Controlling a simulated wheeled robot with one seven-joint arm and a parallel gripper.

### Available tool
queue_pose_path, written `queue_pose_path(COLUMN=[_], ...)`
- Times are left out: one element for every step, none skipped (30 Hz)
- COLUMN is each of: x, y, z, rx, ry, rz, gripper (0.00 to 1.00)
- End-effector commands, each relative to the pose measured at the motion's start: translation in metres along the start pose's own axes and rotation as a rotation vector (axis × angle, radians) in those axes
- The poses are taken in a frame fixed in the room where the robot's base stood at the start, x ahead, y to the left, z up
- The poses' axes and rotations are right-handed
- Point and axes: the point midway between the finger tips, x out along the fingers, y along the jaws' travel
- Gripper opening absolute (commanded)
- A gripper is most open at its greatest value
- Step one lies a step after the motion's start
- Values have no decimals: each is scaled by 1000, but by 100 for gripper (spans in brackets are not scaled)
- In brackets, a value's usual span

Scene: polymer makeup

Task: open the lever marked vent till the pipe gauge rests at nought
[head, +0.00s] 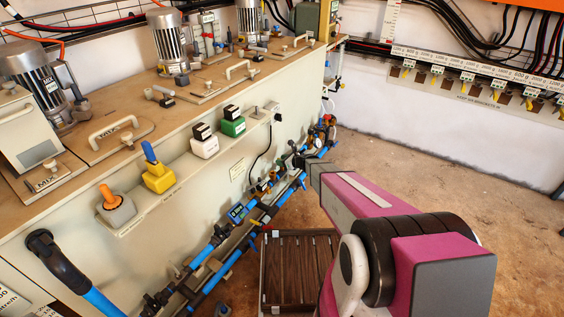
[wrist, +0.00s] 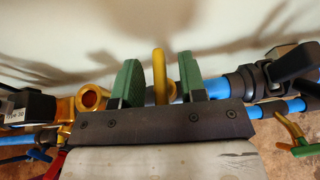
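My gripper (wrist: 158,84) has two green fingers standing open in the wrist view. A yellow lever or curved handle (wrist: 159,68) stands upright between them, with a gap on each side. I cannot read any vent mark on it, and its base is hidden behind the gripper's dark crossbar. In the head view my gripper (head: 300,162) reaches the pipe run at the tank's front, and the lever cannot be made out there. Small round fittings that may be gauges (head: 326,121) sit at the far end of the pipes; no needle or reading is legible.
Blue pipes (wrist: 222,84) run behind the fingers, with a black valve handle (wrist: 292,62) at right and a brass fitting (wrist: 92,98) at left. The tank (head: 215,185) stands behind the pipes. A dark slatted crate (head: 264,275) is on the floor. Floor at right is clear.

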Motion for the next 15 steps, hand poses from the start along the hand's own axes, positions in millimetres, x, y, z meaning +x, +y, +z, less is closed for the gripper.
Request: queue_pose_path(x=[2,2,2,2,2,2,2,2,2,2,2,2,2,2,2], y=[0,0,0,0,0,0,0,0,0,0,0,0,0,0,0], z=[0,0,0,0,0,0,0,0,0,0,0,0,0,0,0], rx=[0,0,0,0,0,0,0,0,0,0,0,0,0,0,0], ry=[0,0,0,0,0,0,0,0,0,0,0,0,0,0,0], rz=[0,0,0,0,-1,0,0,0,0,0,0,0,0,0,0], gripper=[38,38,38,38,38,38,38,38,32,22,12,0,0,0,0])
